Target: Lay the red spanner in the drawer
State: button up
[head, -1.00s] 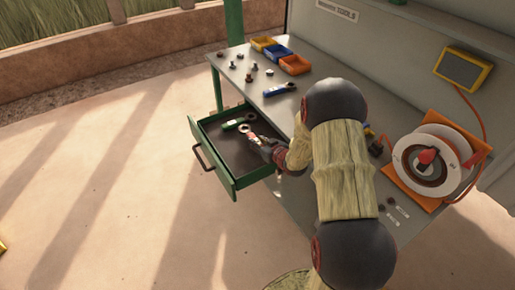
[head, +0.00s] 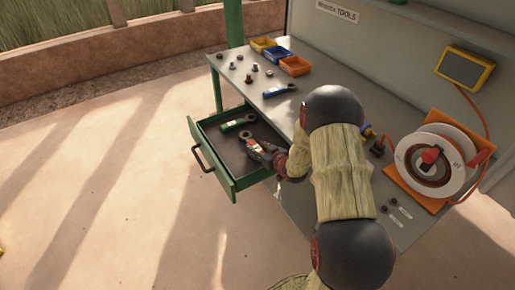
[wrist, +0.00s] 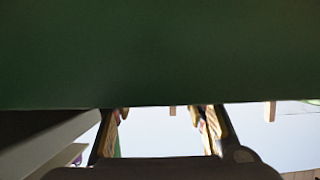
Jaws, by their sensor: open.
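The red spanner (head: 253,145) has a dark ring end and a pale label. In the head view it is inside the open drawer (head: 233,187), at the tips of my gripper (head: 261,149). It appears low, at the drawer floor, but I cannot tell whether it still touches the fingers. My gripper reaches in from the right and is open. In the wrist view the fingers (wrist: 160,118) stand apart with no spanner visible between them, and a dark green surface fills the upper part.
A green spanner (head: 238,122) lies at the back of the drawer. A blue spanner (head: 279,90) lies on the bench top (head: 330,75). Several small fittings and three bins (head: 295,66) stand farther back. A cable reel (head: 437,158) stands at the right.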

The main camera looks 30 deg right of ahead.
jog(key=shift+r, duration=0.1)
jog(key=shift+s+r, duration=0.15)
jog(key=shift+s, duration=0.05)
jog(key=p+v, duration=0.3)
jog(key=v, duration=0.8)
jog(key=shift+r+p, duration=0.1)
jog(key=shift+p, duration=0.25)
jog(key=s+a+r+g+h, duration=0.2)
jog(key=r, duration=0.7)
jog(key=s+a+r+g+h, duration=0.1)
jog(key=a+r+g, duration=0.15)
jog(key=r, duration=0.65)
jog(key=s+a+r+g+y, duration=0.1)
jog(key=s+a+r, duration=0.3)
jog(key=s+a, duration=0.4)
jog(key=s+a+r+g+y, duration=0.1)
jog(key=s+a+r, duration=0.3)
jog(key=s, duration=1.2)
jog(key=a+g, duration=0.1)
jog(key=a, duration=0.3)
jog(key=shift+s+a+r+y, duration=0.15)
jog(key=shift+a+r+y, duration=0.1)
jog(key=shift+y, duration=0.05)
